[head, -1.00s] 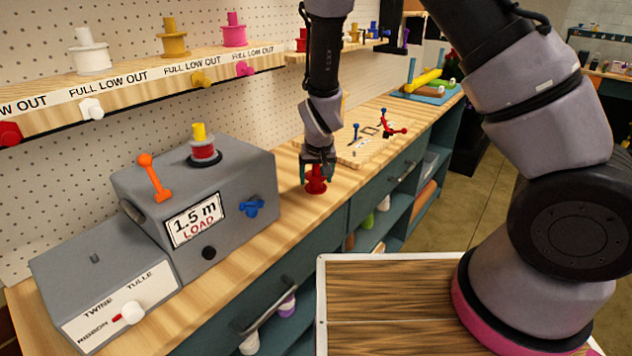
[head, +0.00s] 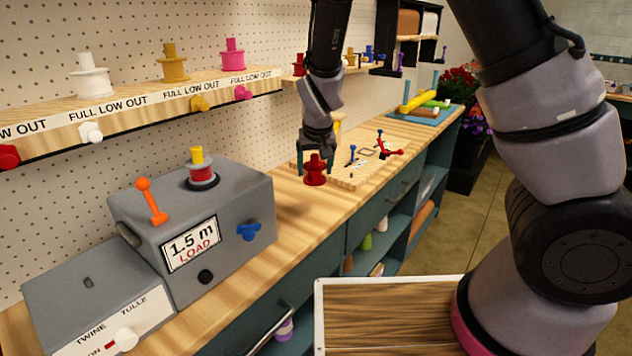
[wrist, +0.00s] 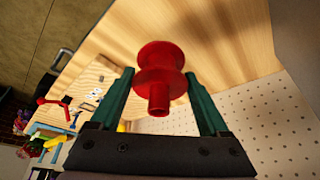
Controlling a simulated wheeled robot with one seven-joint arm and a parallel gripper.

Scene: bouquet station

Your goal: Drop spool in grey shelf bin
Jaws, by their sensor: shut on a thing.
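A red spool (head: 315,170) is held in my gripper (head: 316,152) above the wooden counter. In the wrist view the red spool (wrist: 160,75) sits between the two green fingers of my gripper (wrist: 160,95). The spool looks upright in the head view and clear of the counter. Open compartments (head: 385,237) show under the counter, with several spools in them. I cannot make out a grey shelf bin for certain.
A grey measuring machine (head: 190,225) with an orange lever and a spool on top stands at the left. A shelf (head: 130,100) with several spools runs along the pegboard. A wooden board (head: 350,170) with small tools lies behind my gripper. Red flowers (head: 457,85) stand at the far right.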

